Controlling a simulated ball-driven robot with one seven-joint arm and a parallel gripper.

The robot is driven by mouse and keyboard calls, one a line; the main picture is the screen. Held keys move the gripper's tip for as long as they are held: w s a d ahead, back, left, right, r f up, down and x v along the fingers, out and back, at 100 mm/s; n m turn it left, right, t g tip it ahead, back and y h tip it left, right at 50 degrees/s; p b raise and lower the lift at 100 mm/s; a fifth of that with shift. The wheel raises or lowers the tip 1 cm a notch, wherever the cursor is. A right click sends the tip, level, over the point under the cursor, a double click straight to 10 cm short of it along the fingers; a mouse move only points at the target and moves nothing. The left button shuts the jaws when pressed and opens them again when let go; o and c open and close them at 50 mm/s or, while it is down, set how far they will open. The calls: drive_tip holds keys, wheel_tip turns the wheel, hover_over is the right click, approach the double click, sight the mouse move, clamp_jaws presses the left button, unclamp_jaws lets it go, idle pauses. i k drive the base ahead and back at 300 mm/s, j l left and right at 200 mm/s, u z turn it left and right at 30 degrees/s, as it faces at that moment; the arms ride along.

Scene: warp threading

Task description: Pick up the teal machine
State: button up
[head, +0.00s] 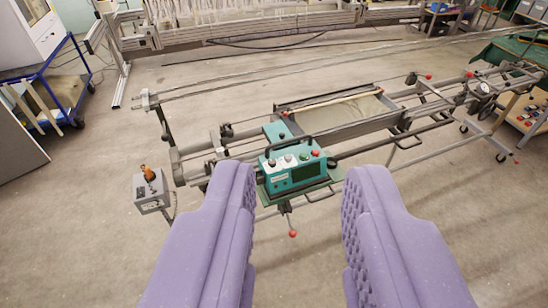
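The teal machine (294,172) is a boxy unit with a black handle, several knobs and a dark screen on its front. It sits on the near side of a long grey metal frame (360,124). My gripper (297,180) shows as two purple padded fingers reaching up from the bottom of the head view. The fingers are wide apart, with bare floor showing between them. In the picture the machine appears just beyond and between the fingertips. I see no contact, and the exact distance cannot be told. The machine's underside is hidden.
A grey box with an orange-brown top piece (150,188) stands left of the frame. A blue cart (62,85) is at the upper left. A wheeled wooden-topped table (526,112) is at the right. A long rack (230,30) spans the back. Concrete floor (80,235) is clear at the lower left.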

sight(285, 179)
drive_tip(key=j+z, duration=0.15)
drive_tip(key=z, duration=2.75)
drive_tip(key=k+l+z, duration=0.45)
drive_tip(key=k+l, duration=0.25)
drive_tip(key=u, duration=1.85)
drive_tip(key=i+u, duration=0.2)
drive_tip(key=u, duration=0.2)
drive_tip(key=i+u, duration=0.15)
drive_tip(key=u, duration=0.25)
drive_tip(key=i+u, duration=0.2)
drive_tip(key=u, duration=0.2)
drive_tip(key=i+l+u, duration=0.15)
drive_tip(key=u, duration=0.25)
drive_tip(key=i+l+u, duration=0.15)
drive_tip(key=u, duration=0.25)
drive_tip(key=i+l+u, duration=0.25)
drive_tip(key=l, duration=0.35)
drive_tip(key=i+l+u, duration=0.3)
drive_tip(key=l, duration=0.35)
drive_tip(key=i+l+u, duration=0.15)
drive_tip(key=l, duration=0.2)
